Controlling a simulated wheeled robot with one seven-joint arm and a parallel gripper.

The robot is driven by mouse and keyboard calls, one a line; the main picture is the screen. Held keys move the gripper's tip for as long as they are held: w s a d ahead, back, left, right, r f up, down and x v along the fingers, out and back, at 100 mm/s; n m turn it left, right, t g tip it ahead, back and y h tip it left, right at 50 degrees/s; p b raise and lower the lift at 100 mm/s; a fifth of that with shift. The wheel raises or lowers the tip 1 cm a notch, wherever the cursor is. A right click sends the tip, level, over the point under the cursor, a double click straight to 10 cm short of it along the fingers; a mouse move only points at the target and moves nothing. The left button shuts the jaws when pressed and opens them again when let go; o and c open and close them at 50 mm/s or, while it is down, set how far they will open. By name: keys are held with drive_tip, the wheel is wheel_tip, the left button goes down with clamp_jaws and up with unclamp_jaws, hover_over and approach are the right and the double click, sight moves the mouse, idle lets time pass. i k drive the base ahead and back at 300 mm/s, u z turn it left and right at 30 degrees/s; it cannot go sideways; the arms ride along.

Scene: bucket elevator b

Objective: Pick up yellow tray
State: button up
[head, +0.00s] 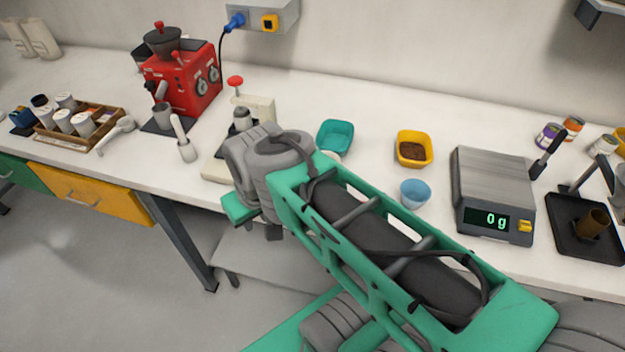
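The yellow tray (416,163) is a small, square-rimmed dish on the white counter, right of centre in the head view. It holds a dark brown granular material. It stands upright between a teal tray (336,134) on its left and a grey scale on its right. My green and grey arm crosses the lower middle of the view, in front of the counter and nearer to the camera than the tray. The fingers of my gripper cannot be made out, so its opening is not shown. Nothing touches the yellow tray.
A blue cup (415,194) stands just in front of the yellow tray. The scale (493,185) reads 0 g. A black tamping stand (585,225) is at far right. A red grinder (183,78) and a wooden rack (80,138) stand left. Bare counter lies behind the trays.

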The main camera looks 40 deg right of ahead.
sight(415, 147)
drive_tip(key=z, duration=1.85)
drive_tip(key=k, duration=0.5)
drive_tip(key=u, duration=1.2)
drive_tip(key=i, duration=0.6)
drive_tip(key=z, duration=0.5)
